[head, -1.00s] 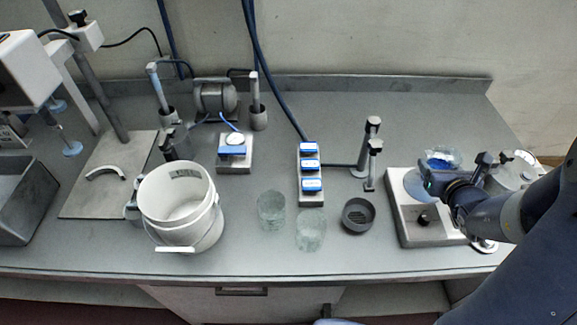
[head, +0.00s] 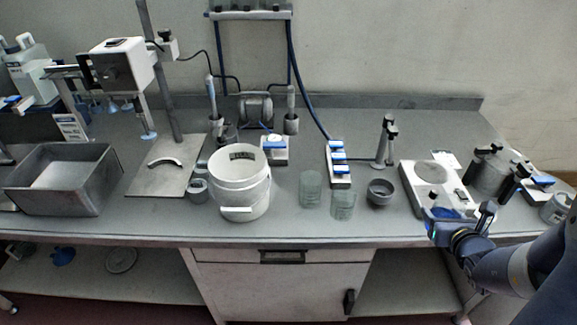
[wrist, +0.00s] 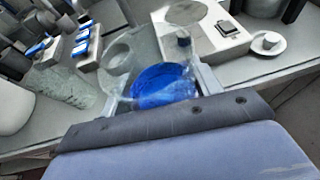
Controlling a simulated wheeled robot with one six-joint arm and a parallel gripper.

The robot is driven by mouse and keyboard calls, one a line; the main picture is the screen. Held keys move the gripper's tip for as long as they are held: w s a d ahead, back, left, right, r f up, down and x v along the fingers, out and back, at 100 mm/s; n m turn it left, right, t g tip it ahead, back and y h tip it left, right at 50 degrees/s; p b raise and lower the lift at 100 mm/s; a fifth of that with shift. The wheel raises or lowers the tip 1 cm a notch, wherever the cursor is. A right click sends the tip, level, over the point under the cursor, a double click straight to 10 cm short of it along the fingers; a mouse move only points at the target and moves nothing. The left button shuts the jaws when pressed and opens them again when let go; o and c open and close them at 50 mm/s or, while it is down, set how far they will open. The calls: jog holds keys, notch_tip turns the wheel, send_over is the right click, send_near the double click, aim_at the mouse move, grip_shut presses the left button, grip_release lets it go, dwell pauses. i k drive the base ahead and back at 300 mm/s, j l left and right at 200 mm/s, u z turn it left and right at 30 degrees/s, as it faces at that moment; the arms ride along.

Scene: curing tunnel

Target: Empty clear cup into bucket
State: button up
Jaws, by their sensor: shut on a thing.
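My gripper (head: 455,226) is at the right, in front of the hotplate near the bench's front edge. It is shut on a clear cup with bright blue contents. In the wrist view the clear cup (wrist: 178,60) sits between the fingers, and the blue contents (wrist: 165,86) show through its wall. In the head view the cup is small and mostly hidden by my gripper. The white bucket (head: 240,192) stands upright on the bench, left of centre, well to the left of my gripper. Its mouth is open.
Two clear beakers (head: 311,190) (head: 343,205) and a dark round dish (head: 380,192) stand between bucket and gripper. A blue-switched strip (head: 339,165) lies behind them. A hotplate (head: 412,185) and steel pot (head: 487,172) are at right, a grey tray (head: 98,190) at far left.

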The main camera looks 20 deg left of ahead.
aim_at(239, 174)
jog(key=k+u, duration=0.2)
jog(key=u, duration=0.15)
jog(key=k+u, duration=0.15)
jog(key=u, duration=0.2)
jog(key=i+l+u, duration=0.15)
jog(key=u, duration=0.2)
jog(key=i+l+u, duration=0.15)
jog(key=u, duration=0.2)
